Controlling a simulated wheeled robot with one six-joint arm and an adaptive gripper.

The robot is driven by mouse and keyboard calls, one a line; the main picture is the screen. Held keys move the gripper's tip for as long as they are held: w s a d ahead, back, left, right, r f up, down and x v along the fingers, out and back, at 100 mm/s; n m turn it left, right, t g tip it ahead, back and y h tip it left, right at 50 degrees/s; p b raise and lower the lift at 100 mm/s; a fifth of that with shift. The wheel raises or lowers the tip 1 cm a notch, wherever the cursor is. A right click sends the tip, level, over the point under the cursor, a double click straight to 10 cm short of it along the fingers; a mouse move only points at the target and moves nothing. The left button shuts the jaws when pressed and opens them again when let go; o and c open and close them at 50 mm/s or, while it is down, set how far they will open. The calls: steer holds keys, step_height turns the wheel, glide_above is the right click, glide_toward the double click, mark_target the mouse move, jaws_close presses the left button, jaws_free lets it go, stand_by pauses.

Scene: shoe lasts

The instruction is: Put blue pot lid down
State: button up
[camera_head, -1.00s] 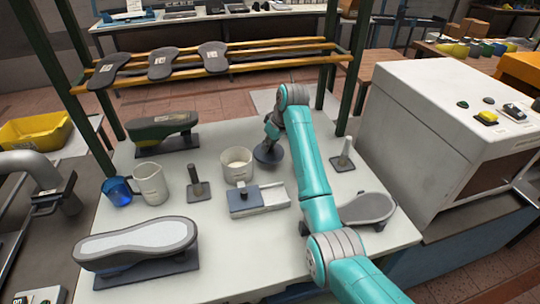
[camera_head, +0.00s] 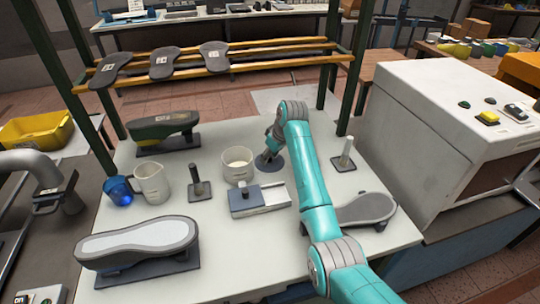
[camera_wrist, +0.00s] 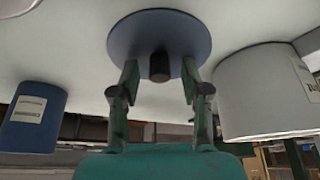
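The blue pot lid (camera_head: 270,166) is a round blue-grey disc just right of the white pot (camera_head: 238,165) in the head view. It appears to lie flat on the white table (camera_head: 240,268). In the wrist view, the lid (camera_wrist: 158,30) shows with its dark knob (camera_wrist: 160,67) toward me. My gripper (camera_wrist: 160,80) has one finger on each side of the knob, with a visible gap to it on both sides, so it is open. In the head view, my gripper (camera_head: 271,148) is above the lid and partly hides it.
A post on a base (camera_head: 344,156) stands right of the lid. A grey block with a tray (camera_head: 258,198) is in front. A white jug (camera_head: 152,184), a blue cup (camera_head: 118,190) and a dark post (camera_head: 198,184) stand left. Shoe forms lie around the table.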

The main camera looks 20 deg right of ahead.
steer(key=shift+r, duration=0.1)
steer(key=v, duration=1.2)
